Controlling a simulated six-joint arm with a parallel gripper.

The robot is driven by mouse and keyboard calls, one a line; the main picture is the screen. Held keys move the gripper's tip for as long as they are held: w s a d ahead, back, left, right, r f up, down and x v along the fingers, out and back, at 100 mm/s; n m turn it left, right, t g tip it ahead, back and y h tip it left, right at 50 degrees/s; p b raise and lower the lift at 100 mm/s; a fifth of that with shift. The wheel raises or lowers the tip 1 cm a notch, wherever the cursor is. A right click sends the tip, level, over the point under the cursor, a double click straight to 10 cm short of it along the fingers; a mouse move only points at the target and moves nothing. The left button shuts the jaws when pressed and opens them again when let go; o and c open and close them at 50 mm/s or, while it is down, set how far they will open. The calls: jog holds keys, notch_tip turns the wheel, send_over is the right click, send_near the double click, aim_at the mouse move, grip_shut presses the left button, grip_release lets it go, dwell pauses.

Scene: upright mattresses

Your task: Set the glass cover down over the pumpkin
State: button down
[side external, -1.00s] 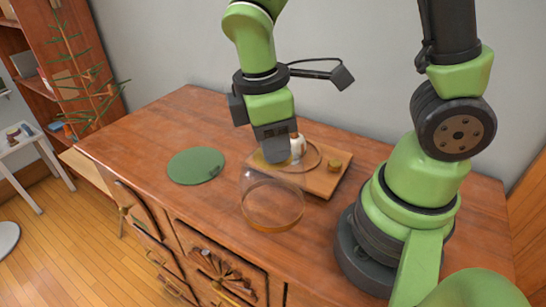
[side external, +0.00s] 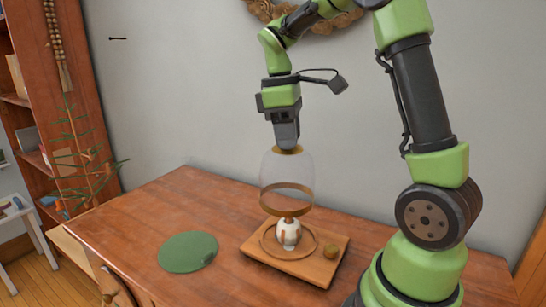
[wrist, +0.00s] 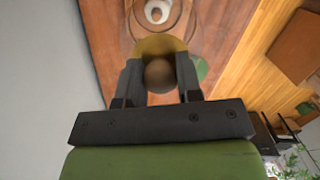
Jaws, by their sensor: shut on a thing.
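My gripper (side external: 287,143) is shut on the knob of the glass cover (side external: 287,172), a clear dome with a gold-brown rim. The cover hangs upright in the air. The small white object with brown patches (side external: 288,236), which I take to be the pumpkin, stands inside a ring on the wooden board (side external: 262,255). In the side view the cover's rim appears just above it, with the pumpkin uncovered. In the wrist view the brown knob (wrist: 158,74) sits between my fingers, and the pumpkin (wrist: 158,11) shows at the top, seen through or past the cover.
A flat green round mat (side external: 188,252) lies on the wooden cabinet top (side external: 165,215) left of the board. A shelf (side external: 28,125) and plant stand at the left. The cabinet top behind the board is clear.

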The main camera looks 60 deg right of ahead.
jog(key=shift+d, duration=0.7)
jog(key=shift+f, duration=4.8)
jog(key=shift+s+f, duration=0.1)
jog(key=shift+f, duration=0.65)
jog(key=c, duration=0.7)
grip_release()
jog(key=r, duration=0.3)
jog(key=w+r, duration=0.1)
jog(key=r, duration=0.5)
jog(key=shift+w+a, duration=0.2)
jog(key=shift+a+r, duration=0.1)
jog(key=shift+r, duration=0.35)
jog(key=s+a+r+m+t, duration=0.2)
jog(key=s+a+t, duration=0.1)
jog(key=s+a, duration=0.1)
jog(key=s+a+r+m+t+y, duration=0.1)
jog(key=s+a+r+m+t, duration=0.1)
jog(key=a, duration=0.4)
jog(key=s+a+r+m+t+y, duration=0.1)
jog(key=s+a+r+m+t, duration=0.1)
jog(key=s+a+m+t, duration=0.1)
jog(key=shift+s+a+t, duration=0.25)
jog(key=shift+s+a, duration=0.3)
jog(key=shift+s, duration=0.25)
jog(key=shift+s+a+t, duration=0.25)
jog(key=shift+s+a, duration=0.25)
jog(key=shift+s, duration=0.3)
